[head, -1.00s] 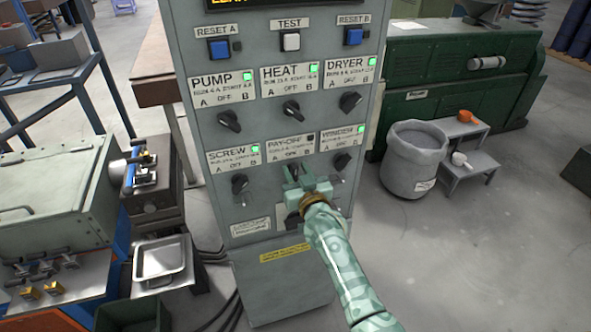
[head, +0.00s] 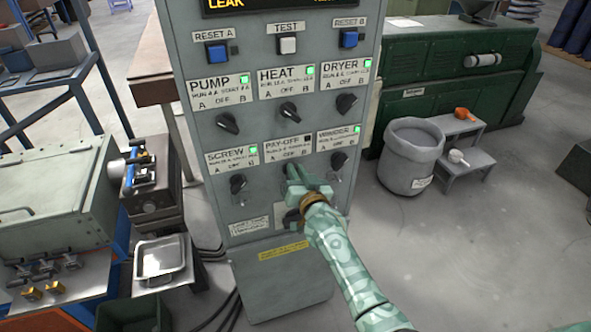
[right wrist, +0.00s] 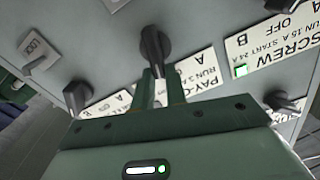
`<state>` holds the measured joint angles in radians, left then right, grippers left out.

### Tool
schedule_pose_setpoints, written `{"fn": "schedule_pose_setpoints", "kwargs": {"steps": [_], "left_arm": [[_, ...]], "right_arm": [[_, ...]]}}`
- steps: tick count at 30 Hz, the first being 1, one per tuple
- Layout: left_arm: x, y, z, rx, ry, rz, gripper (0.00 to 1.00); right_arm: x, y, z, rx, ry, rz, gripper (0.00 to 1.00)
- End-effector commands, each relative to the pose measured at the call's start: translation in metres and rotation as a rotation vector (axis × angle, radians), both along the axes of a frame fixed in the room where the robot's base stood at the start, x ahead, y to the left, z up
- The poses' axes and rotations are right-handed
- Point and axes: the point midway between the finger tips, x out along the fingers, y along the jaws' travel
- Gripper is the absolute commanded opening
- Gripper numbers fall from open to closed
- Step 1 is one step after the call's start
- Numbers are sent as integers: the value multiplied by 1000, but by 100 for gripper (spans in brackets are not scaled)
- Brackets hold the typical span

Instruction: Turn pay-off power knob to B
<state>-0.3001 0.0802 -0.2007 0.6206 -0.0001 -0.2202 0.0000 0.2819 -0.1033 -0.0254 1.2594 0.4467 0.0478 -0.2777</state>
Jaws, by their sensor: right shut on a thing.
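The pay-off knob (right wrist: 152,45) is a black pointer knob on the grey control panel, below the PAY-OFF label (head: 288,145) with its A, OFF and B marks. My right gripper (head: 297,172) is at this knob. In the right wrist view, the two thin green fingers (right wrist: 160,88) are shut on the knob's near end. In the head view the fingers mostly hide the knob, and I cannot tell which mark it points to. The small lamp on the PAY-OFF label is dark. My left gripper is not in view.
The SCREW knob (head: 238,184) and WINDER knob (head: 339,160) sit close on either side. The HEAT knob (head: 290,112) is above. Their label lamps are green. A grey bin (head: 412,160) and a small step stand (head: 462,160) are on the floor to the right.

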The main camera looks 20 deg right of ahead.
Motion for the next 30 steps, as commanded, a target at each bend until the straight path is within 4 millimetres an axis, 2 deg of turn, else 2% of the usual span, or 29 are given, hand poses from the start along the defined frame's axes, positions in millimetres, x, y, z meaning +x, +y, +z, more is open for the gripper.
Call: {"fn": "schedule_pose_setpoints", "kwargs": {"steps": [15,30], "left_arm": [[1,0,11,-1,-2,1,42],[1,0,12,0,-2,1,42]], "right_arm": [[0,-8,-5,392,15,1,0],[0,-11,-7,516,19,1,0]]}}
